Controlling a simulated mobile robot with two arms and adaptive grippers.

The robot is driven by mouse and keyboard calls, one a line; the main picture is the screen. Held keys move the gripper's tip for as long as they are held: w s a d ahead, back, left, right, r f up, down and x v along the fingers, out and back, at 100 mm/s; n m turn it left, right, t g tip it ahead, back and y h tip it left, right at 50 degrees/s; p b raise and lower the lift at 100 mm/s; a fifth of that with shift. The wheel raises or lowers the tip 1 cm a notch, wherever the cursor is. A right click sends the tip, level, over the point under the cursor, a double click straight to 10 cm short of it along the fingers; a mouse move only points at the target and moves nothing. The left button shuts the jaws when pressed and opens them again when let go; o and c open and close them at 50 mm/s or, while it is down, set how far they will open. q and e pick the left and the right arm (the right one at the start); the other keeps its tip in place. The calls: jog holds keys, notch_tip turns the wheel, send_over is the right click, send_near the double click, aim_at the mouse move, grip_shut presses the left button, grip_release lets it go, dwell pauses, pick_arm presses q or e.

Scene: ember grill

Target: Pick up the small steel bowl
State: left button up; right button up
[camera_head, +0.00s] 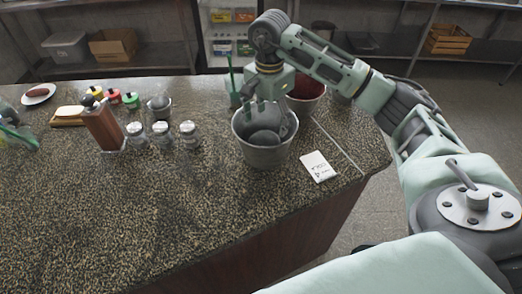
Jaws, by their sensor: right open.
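My right gripper (268,121) reaches down from above, with its fingers open at and inside the mouth of a grey metal pail-like bowl (264,157). The bowl stands upright on the speckled counter (150,220). A rounded dark grey shape shows inside it between the fingers; I cannot tell whether it is contents or part of the gripper. Contact between fingers and rim is unclear. A smaller grey cup-like bowl (159,112) with a dark round top stands farther left. Which of the two is the small steel bowl is not certain. My left gripper does not clearly show.
A red-lined bucket (306,92) and a green item (235,88) stand behind. The front counter is clear.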

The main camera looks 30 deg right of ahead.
aim_at(265, 142)
jog(key=f, duration=0.2)
jog(key=f+p, duration=0.1)
jog(key=f, duration=0.3)
jog(key=shift+w+a+p, duration=0.15)
jog(key=shift+w+p, duration=0.15)
notch_tip(265, 142, down, 3)
jog(key=shift+w+r+p, duration=0.1)
jog(key=shift+w+p, duration=0.05)
jog(key=shift+p, duration=0.45)
pick_arm(q)
jog(key=shift+w+r, duration=0.55)
jog(key=shift+r, duration=0.3)
pick_arm(e)
jog(key=shift+f, duration=0.65)
pick_arm(q)
jog(key=shift+w, duration=0.1)
pick_arm(e)
jog(key=c, duration=0.9)
